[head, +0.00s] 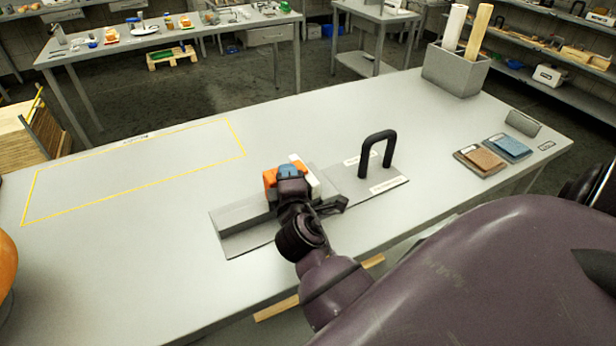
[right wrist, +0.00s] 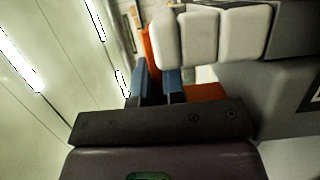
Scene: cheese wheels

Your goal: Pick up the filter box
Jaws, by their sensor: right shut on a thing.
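The filter box, as I take it, is a small orange and white thing (head: 270,179) in the middle of the table, largely hidden by my right gripper. My right gripper (head: 289,170) has blue fingertips and is shut on it from above. In the right wrist view the blue fingers (right wrist: 158,84) stand on either side of an orange part of the filter box (right wrist: 152,50). A white ribbed block (right wrist: 212,35) is right beside them. The box is at a grey metal fixture (head: 245,220); I cannot tell whether it touches it. My left gripper is not in view.
A black handle (head: 376,152) stands on a labelled plate right of the fixture. A yellow outlined area (head: 130,172) on the left of the table is empty. Brown and blue pads (head: 481,160) and a grey bin with rolls (head: 455,72) are at the right.

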